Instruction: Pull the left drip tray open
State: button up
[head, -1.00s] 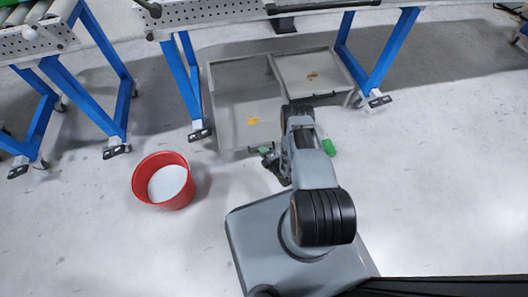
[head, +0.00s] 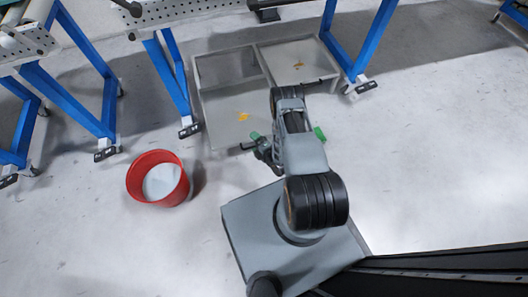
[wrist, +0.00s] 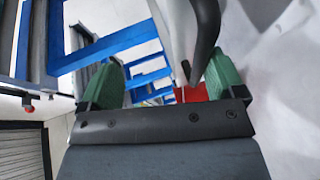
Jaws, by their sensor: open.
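The left drip tray (head: 222,132) is a shallow grey tray on the floor under the conveyor stand, with a small orange mark. It sticks out well past the right drip tray (head: 318,70). A dark handle lies at its front edge, partly hidden by my arm. My gripper (head: 288,134) is low at that front edge, its green fingers spread. In the wrist view my gripper (wrist: 163,82) is open, with a pale panel and a dark curved bar (wrist: 205,35), seemingly the handle, reaching between the fingers. I cannot tell whether they touch.
A red bucket (head: 172,197) with a pale inside stands on the floor left of my base. Blue stand legs (head: 168,75) rise left of the trays, and another blue leg (head: 366,45) rises on the right. The floor on the right is clear.

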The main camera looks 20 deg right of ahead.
jog(key=shift+o, duration=0.4)
jog(key=r, duration=0.1)
jog(key=s+r+p, duration=0.1)
jog(key=r, duration=0.1)
jog(key=s+r+p, duration=0.1)
jog(key=r, duration=0.1)
jog(key=shift+s+r, duration=0.1)
jog(key=shift+r, duration=0.1)
jog(key=shift+s+r+p, duration=0.4)
jog(key=shift+s+r, duration=0.35)
jog(key=shift+s, duration=0.3)
jog(key=c, duration=0.7)
jog(key=s+r, duration=0.1)
jog(key=s, duration=0.1)
jog(key=s+p, duration=0.1)
jog(key=s, duration=0.2)
jog(key=s+r+p, duration=0.1)
jog(key=s, duration=0.2)
jog(key=shift+a+r, duration=0.3)
jog(key=shift+a, duration=0.05)
jog(key=shift+c, duration=0.2)
